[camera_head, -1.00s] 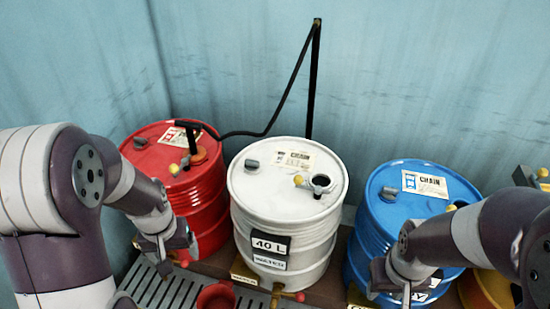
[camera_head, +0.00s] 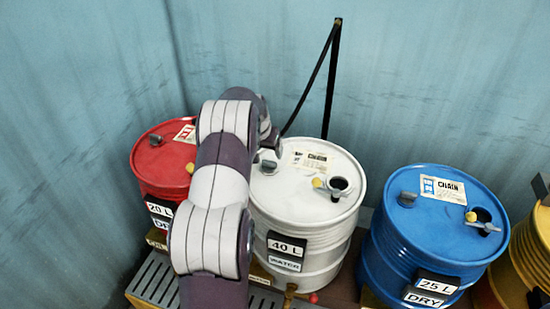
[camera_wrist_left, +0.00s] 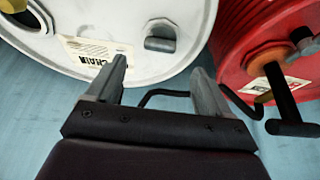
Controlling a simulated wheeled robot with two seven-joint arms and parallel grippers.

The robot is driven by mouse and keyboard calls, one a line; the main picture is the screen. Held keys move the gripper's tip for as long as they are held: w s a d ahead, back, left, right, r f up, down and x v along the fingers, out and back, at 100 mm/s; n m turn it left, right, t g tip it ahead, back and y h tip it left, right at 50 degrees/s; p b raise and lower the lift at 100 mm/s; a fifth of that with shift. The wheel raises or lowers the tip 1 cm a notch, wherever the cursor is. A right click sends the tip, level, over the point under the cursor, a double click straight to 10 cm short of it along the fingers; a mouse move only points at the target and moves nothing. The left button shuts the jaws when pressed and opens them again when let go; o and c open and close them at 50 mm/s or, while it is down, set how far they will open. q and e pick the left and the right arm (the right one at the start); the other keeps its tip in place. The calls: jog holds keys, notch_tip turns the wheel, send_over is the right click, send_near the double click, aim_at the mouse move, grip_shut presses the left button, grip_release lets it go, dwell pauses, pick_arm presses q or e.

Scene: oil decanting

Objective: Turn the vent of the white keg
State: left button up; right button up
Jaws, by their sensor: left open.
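The white keg (camera_head: 300,232), labelled 40 L and WATER, stands upright in the middle of the head view. On its lid are a grey cap (camera_head: 268,167) at the left, a small yellow knob (camera_head: 318,182) and a dark open spout (camera_head: 338,187). My left arm reaches over from the front, and its gripper (camera_head: 271,150) is at the lid's left edge, partly hidden by the arm. In the left wrist view the open, empty fingers (camera_wrist_left: 158,68) point at the grey cap (camera_wrist_left: 161,36), which lies just beyond and between the tips. My right gripper is out of view.
A red keg (camera_head: 150,172) stands close to the left, partly behind my arm; its black pump handle (camera_wrist_left: 290,125) shows in the wrist view. A blue keg (camera_head: 440,225) stands to the right. A black post (camera_head: 333,80) rises behind the white keg.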

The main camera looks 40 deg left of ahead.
aim_at(269, 161)
pick_arm(q)
jog(key=x, duration=0.7)
jog(key=shift+w+f+p, duration=0.1)
jog(key=shift+f+p, duration=0.05)
jog(key=shift+p, duration=0.2)
jog(key=c, duration=1)
